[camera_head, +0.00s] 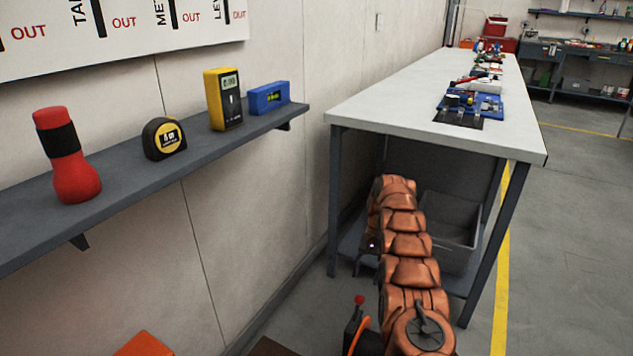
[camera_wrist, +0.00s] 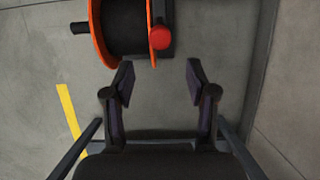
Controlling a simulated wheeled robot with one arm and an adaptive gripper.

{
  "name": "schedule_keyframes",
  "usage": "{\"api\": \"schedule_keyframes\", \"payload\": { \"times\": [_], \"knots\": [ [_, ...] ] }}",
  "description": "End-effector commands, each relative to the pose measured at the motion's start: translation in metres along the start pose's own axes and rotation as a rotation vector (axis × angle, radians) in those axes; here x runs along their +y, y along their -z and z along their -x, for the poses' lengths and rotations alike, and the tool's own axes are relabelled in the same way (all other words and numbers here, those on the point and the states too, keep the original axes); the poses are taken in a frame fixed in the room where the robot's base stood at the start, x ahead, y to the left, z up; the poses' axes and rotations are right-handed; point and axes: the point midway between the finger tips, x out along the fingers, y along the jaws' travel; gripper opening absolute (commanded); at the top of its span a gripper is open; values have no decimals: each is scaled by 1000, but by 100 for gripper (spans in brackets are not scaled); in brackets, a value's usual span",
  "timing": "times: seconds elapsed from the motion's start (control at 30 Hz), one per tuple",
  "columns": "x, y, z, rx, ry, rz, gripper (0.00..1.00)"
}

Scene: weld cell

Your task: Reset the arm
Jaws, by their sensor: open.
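My copper-coloured arm (camera_head: 407,245) stretches out low in front of the white workbench, in the lower middle of the head view. In the wrist view my gripper (camera_wrist: 159,82) is open, its two dark fingers apart with only bare floor showing between them. A reel (camera_wrist: 125,28) with orange flanges, a black drum and a red knob lies beyond the fingertips at the top of the wrist view. The gripper looks apart from the reel. In the head view the reel (camera_head: 359,334) is partly hidden by my arm.
A wall shelf (camera_head: 119,170) at left holds a red flashlight (camera_head: 68,157), tape measure (camera_head: 164,139), yellow meter (camera_head: 224,100) and blue level (camera_head: 268,97). The workbench (camera_head: 400,97) carries tools; a grey bin (camera_head: 452,229) sits underneath. Floor at right is clear.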

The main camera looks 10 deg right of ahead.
Motion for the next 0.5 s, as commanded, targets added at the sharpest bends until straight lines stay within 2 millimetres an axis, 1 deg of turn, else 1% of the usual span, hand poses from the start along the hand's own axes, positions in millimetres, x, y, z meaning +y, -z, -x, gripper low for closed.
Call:
{"api": "schedule_keyframes", "payload": {
  "times": [0.17,0.5],
  "knots": [
    [-4,-15,26,5,9,20,57],
    [-9,-68,91,8,23,89,57]
  ]
}}
